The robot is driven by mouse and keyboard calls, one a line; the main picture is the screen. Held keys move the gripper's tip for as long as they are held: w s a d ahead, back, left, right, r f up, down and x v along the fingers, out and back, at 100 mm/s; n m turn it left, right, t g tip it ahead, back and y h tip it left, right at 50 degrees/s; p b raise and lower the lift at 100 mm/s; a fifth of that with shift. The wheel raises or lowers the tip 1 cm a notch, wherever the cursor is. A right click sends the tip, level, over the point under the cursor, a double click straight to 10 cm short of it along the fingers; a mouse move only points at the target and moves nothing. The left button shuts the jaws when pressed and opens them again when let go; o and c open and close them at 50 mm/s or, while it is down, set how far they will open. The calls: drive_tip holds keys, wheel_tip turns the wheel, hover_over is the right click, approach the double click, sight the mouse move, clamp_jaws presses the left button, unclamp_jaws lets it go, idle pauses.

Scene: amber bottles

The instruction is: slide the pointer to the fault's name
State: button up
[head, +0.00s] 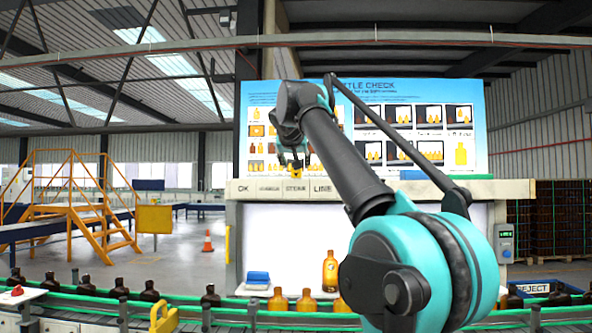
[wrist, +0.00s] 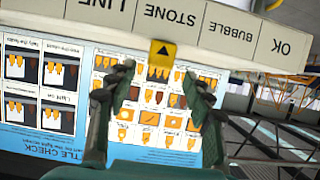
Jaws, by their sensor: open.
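The pointer (wrist: 162,53) is a small yellow block with a black triangle. It sits at the edge of the white label rail (wrist: 225,40), by the word STONE. In the head view the pointer (head: 296,173) shows just above STONE. The rail (head: 262,188) reads OK, BUBBLE, STONE, LINE from left to right; my arm hides what lies beyond LINE. My gripper (wrist: 158,75) is open, its two fingers on either side of the pointer with gaps; I cannot tell whether either touches it. It also shows in the head view (head: 293,163). An amber bottle (head: 330,271) stands before the white panel.
A bottle-check chart (head: 462,120) stands behind the rail. Amber bottles (head: 306,300) and dark bottles (head: 120,288) line the conveyor with its green rail. A blue block (head: 258,278) lies left of the standing bottle. A REJECT bin (head: 533,288) is at the right.

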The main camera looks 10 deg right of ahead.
drive_tip(key=v, duration=0.5)
drive_tip(key=shift+s, duration=0.1)
idle(0.3)
drive_tip(key=g, duration=0.1)
approach(295, 189)
wheel_tip(295, 189, down, 4)
drive_tip(key=w+d, duration=0.1)
drive_tip(key=s+d+f+n+g+y, duration=0.1)
drive_tip(key=s+f+g, duration=0.1)
drive_tip(key=f, duration=1.4)
drive_tip(key=s+f+g, duration=0.2)
drive_tip(key=s+f, duration=0.1)
drive_tip(key=f, duration=1.2)
drive_tip(key=s+a+f+n+g+y, duration=0.1)
drive_tip(key=s+a+f, duration=0.1)
drive_tip(key=s+f, duration=1)
drive_tip(key=s+a+f+n+g+y, duration=0.1)
drive_tip(key=s+a+f+g+y, duration=0.1)
drive_tip(key=s+f, duration=1)
wheel_tip(295, 189, down, 7)
drive_tip(key=shift+f+n+g, duration=0.15)
drive_tip(key=shift+n+g, duration=0.15)
